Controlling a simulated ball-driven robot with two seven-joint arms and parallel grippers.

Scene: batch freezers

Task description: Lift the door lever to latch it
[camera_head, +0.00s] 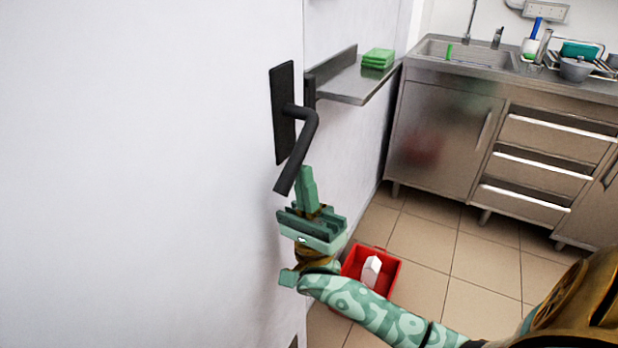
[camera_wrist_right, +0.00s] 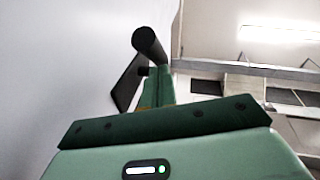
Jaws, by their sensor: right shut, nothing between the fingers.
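The black door lever (camera_head: 300,150) hangs from a black plate (camera_head: 284,100) on the white door (camera_head: 150,180), its free end slanting down and to the left. My right gripper (camera_head: 306,172) is just below and beside the lever, fingers pointing up, shut and empty. In the right wrist view the lever's round end (camera_wrist_right: 146,40) stands in front of the shut green fingers (camera_wrist_right: 155,82). I cannot tell whether the fingers touch the lever. My left gripper is in neither view.
A metal shelf (camera_head: 345,84) with green cloths (camera_head: 378,58) is on the wall behind the door. A red bin (camera_head: 391,276) stands on the tiled floor below my right gripper. A steel sink cabinet (camera_head: 440,138) stands at the back right. Some floor (camera_head: 450,235) is clear.

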